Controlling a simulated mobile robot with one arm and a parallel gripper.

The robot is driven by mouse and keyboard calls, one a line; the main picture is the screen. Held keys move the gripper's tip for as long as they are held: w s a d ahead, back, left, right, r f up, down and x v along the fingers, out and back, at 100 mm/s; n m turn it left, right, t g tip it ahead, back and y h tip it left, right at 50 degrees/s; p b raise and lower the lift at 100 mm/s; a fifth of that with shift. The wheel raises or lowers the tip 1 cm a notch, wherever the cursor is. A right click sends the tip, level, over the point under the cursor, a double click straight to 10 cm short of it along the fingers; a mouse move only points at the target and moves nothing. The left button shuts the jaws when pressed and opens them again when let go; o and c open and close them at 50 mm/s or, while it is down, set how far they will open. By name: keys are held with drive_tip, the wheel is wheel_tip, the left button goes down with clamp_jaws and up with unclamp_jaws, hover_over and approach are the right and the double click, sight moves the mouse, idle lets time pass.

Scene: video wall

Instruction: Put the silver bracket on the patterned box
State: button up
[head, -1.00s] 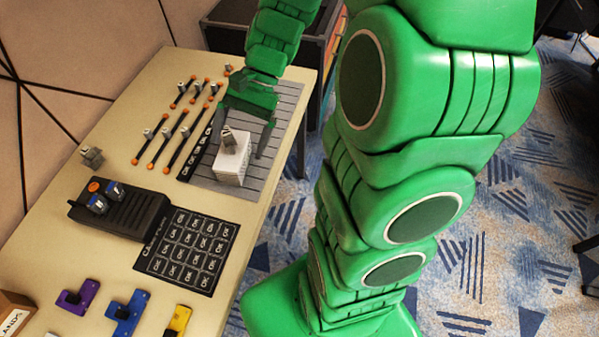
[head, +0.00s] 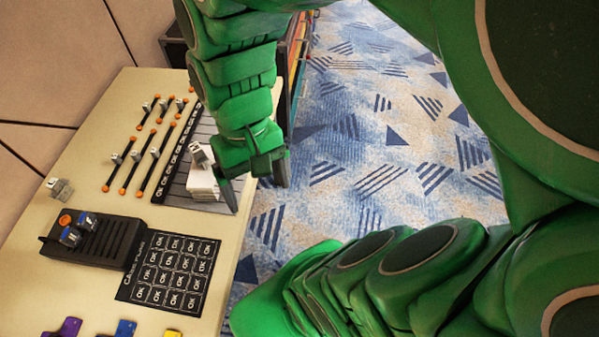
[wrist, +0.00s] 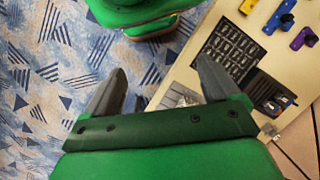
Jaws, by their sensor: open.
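A silver bracket (head: 201,154) sits tilted on top of a white box (head: 203,181), which stands on the grey slatted mat near the table's right edge. Any pattern on this box is too fine to make out. My gripper (head: 257,185) is open, just right of the box, with its near finger partly in front of the box and its other finger beyond the table edge. Nothing is held between the fingers. In the wrist view my gripper (wrist: 160,88) is spread, and a pale, partly hidden shape (wrist: 183,96) shows beside one finger.
Another silver bracket-like piece (head: 60,188) stands at the table's left. Black bars with orange ends (head: 150,170) carry small silver pieces. A black console (head: 95,240) and a black OK grid (head: 170,272) lie nearer. Open carpet (head: 380,150) lies to the right.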

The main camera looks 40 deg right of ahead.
drive_tip(key=shift+s+d+r+n+t+h, duration=0.2)
drive_tip(key=shift+s+d+r+n+h, duration=0.05)
drive_tip(key=shift+s+d, duration=0.25)
drive_tip(key=shift+s+d+r+n+t+h, duration=0.25)
drive_tip(key=shift+s+d, duration=0.15)
drive_tip(key=shift+s, duration=0.2)
idle(0.6)
